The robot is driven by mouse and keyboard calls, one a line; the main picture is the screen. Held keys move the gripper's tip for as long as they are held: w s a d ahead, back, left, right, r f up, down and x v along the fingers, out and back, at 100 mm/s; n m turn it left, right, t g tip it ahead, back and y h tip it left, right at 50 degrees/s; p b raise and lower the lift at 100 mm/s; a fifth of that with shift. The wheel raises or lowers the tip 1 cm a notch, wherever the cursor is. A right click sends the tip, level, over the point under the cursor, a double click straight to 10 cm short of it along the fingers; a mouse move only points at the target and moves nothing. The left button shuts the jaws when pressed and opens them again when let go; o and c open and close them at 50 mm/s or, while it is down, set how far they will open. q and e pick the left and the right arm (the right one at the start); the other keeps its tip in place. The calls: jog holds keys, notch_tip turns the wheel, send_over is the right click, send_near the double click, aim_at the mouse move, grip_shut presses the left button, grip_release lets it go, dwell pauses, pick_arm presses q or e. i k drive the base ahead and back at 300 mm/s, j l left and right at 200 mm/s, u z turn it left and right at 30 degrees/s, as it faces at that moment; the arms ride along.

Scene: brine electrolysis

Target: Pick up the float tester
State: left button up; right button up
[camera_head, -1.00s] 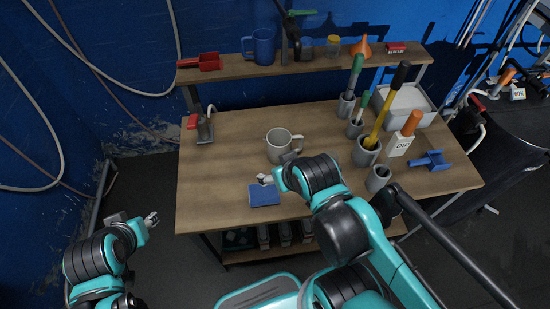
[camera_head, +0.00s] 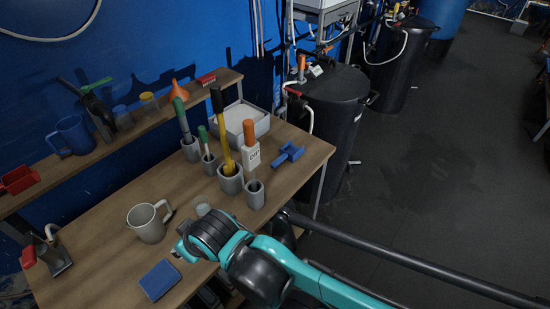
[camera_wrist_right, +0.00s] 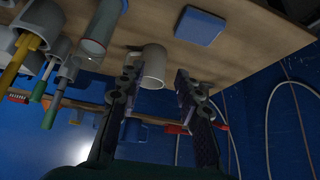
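No thing I can surely name the float tester shows. Long-handled tools stand in grey cups on the table: one with a green handle (camera_head: 180,116), a smaller green-topped one (camera_head: 206,142), a yellow one with a black grip (camera_head: 219,116), and an orange-handled one with a white block marked DIP (camera_head: 251,152). My right gripper (camera_head: 182,249) is over the table's front part, between the grey mug (camera_head: 149,223) and the blue pad (camera_head: 159,280). In the wrist view its fingers (camera_wrist_right: 158,76) are apart and empty, with the mug beyond them. My left gripper is out of view.
A blue scoop-like tool (camera_head: 287,153) lies at the table's right end, near a white bin (camera_head: 262,124). A shelf (camera_head: 118,148) behind holds a blue mug (camera_head: 73,134), an orange funnel and jars. Black barrels (camera_head: 325,125) stand right of the table.

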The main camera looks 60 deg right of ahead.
aim_at(250, 151)
jog(key=l+z, duration=0.1)
jog(key=z, duration=1.55)
